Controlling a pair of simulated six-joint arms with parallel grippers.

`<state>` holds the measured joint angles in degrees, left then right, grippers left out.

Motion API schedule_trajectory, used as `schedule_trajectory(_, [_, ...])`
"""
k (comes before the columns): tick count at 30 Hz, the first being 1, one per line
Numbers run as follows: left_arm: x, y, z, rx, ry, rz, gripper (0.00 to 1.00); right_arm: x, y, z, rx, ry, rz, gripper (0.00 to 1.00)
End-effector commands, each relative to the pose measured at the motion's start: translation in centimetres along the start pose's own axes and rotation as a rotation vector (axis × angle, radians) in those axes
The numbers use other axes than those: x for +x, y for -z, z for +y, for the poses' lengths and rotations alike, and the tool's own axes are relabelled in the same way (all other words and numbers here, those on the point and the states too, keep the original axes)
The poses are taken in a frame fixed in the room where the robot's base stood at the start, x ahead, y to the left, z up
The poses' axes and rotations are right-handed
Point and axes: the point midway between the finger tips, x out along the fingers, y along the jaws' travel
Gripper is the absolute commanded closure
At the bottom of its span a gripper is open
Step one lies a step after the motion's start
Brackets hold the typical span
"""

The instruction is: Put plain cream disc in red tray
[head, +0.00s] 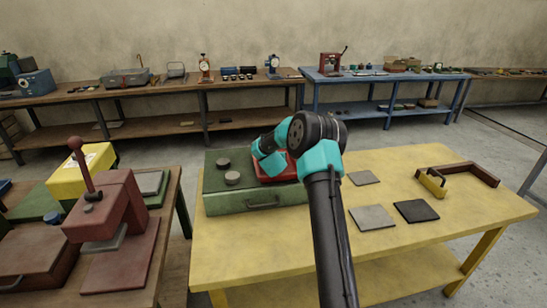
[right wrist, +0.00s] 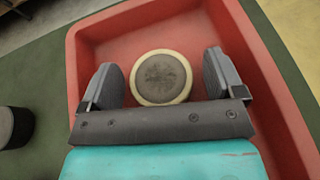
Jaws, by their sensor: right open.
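The red tray (head: 286,175) sits on a green case on the yellow table. My right arm reaches over it, and its gripper (right wrist: 163,80) is open above the tray floor. In the right wrist view, a round disc (right wrist: 160,77) with a cream rim and a greyish-brown, speckled centre lies inside the red tray (right wrist: 110,47). It lies between the two fingers, with a gap visible on each side. The head view hides this disc behind my arm. My left gripper is not in view.
Flat square plates (head: 372,217) (head: 416,211) and a brown angled bracket (head: 470,173) lie to the right. A red press (head: 104,207) stands on the left table.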

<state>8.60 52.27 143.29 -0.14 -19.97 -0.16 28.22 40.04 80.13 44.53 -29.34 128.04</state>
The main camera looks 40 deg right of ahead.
Motion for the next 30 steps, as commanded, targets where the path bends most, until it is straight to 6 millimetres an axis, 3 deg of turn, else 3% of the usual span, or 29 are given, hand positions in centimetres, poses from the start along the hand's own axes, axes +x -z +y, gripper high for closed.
schedule_trajectory(5, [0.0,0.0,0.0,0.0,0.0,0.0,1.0,-0.2,-0.3,0.0,-0.001,0.0,0.0,0.12])
schedule_trajectory(11, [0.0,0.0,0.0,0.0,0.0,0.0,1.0,-2.0,-0.3,0.0,-0.001,0.0,0.0,0.12])
schedule_trajectory(24, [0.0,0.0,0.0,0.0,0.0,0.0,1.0,-9.3,-0.3,0.0,-0.001,-0.001,0.0,0.12])
schedule_trajectory(30, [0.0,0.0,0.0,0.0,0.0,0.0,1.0,-11.7,-0.3,0.0,0.0,0.0,-0.001,0.12])
